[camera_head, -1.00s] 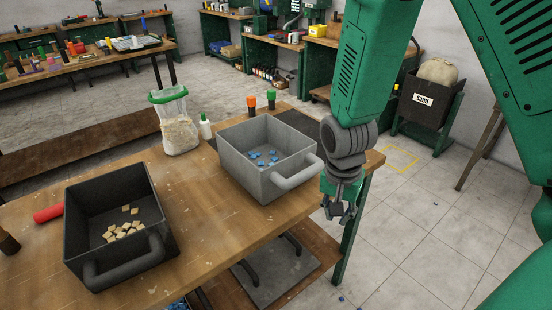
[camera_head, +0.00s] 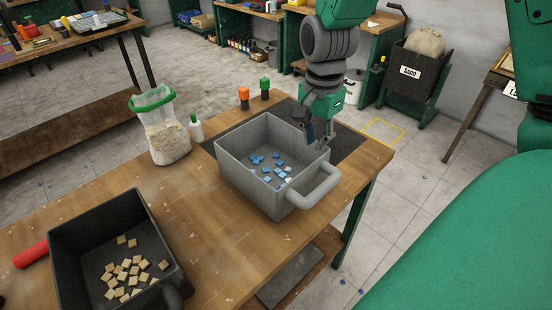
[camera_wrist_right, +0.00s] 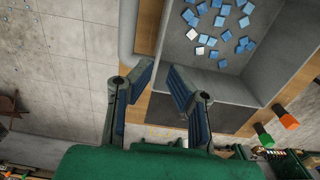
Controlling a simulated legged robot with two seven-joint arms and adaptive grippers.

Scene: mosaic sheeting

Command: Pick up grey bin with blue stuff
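The grey bin (camera_head: 246,175) stands on the wooden table, with several blue square tiles (camera_head: 262,165) and one or two pale ones on its floor. Its rounded handle (camera_head: 318,188) faces the lower right. My right gripper (camera_head: 318,138) is at the bin's right rim, near the far right corner. In the right wrist view the gripper (camera_wrist_right: 163,76) is open and empty, its fingers apart near the bin's wall (camera_wrist_right: 178,25). I cannot tell whether a finger touches the wall. The blue tiles (camera_wrist_right: 222,30) show beyond the fingers. My left gripper is not in view.
A dark bin (camera_head: 85,215) with tan tiles stands at the left on the table. The table's right edge is close.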

